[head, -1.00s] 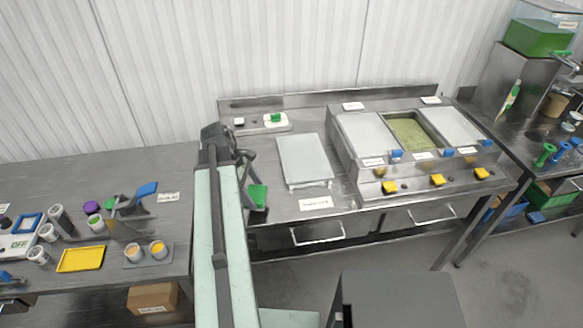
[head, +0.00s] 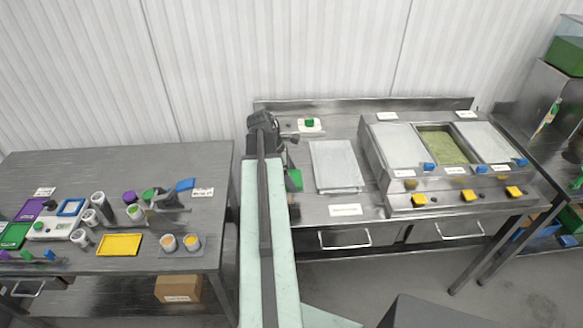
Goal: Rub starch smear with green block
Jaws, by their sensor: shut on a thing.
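My gripper (head: 279,140) is at the left end of the steel counter, at the far end of my arm; the arm hides part of it. It is shut on the green block (head: 295,179), which shows just right of the arm as a narrow upright green face. The jaws' contact with the block is too small to see clearly. I cannot make out a starch smear; the counter left of the pale grey board (head: 336,166) is partly hidden by my arm.
A white base with a green top (head: 309,123) stands behind. Lidded wells with one open greenish pan (head: 445,147) are at right. The left table holds cups, a yellow tray (head: 120,245) and small tools. A gap separates table and counter.

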